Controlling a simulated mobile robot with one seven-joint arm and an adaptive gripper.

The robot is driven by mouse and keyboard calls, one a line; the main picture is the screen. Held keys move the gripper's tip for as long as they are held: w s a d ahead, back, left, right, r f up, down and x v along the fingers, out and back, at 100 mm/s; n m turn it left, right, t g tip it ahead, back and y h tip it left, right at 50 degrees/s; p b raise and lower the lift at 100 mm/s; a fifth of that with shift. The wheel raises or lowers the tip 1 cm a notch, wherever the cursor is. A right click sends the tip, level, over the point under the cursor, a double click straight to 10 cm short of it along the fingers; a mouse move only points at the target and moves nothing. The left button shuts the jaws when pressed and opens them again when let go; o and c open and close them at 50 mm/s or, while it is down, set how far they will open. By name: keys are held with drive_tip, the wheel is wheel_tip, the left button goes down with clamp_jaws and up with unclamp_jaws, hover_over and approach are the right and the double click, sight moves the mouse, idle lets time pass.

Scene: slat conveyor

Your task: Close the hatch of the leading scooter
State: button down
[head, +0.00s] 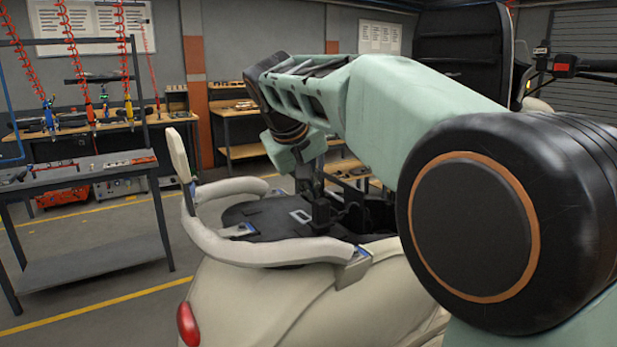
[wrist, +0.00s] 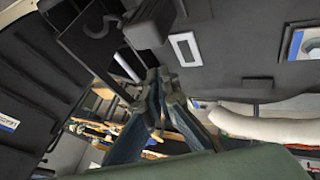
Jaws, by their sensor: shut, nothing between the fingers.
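A cream scooter (head: 290,297) stands in front of me in the head view, with a pale padded rail around its rear. A black panel (head: 265,217) with a white-framed rectangle lies inside the rail, roughly flat; I take it to be the hatch, but cannot tell how far it is open. My gripper (head: 316,190) points down at this panel, beside a black block. In the wrist view, my gripper (wrist: 163,82) is shut and empty, its fingertips close to the dark panel (wrist: 225,50). Whether they touch it is unclear. My arm hides the scooter's right part.
A grey metal workbench (head: 85,175) stands at left, with hanging tools and red hoses above. A dark upright panel (head: 460,50) and a handlebar (head: 585,66) show at the back right. Wooden benches (head: 245,115) line the far wall.

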sight(327, 191)
drive_tip(key=shift+x, duration=1.05)
drive_tip(key=shift+w+d, duration=0.5)
drive_tip(key=shift+d, duration=0.3)
drive_tip(key=shift+w+d, duration=0.55)
drive_tip(key=shift+d, duration=0.25)
drive_tip(key=shift+d+p, duration=0.1)
drive_tip(key=shift+p, duration=0.2)
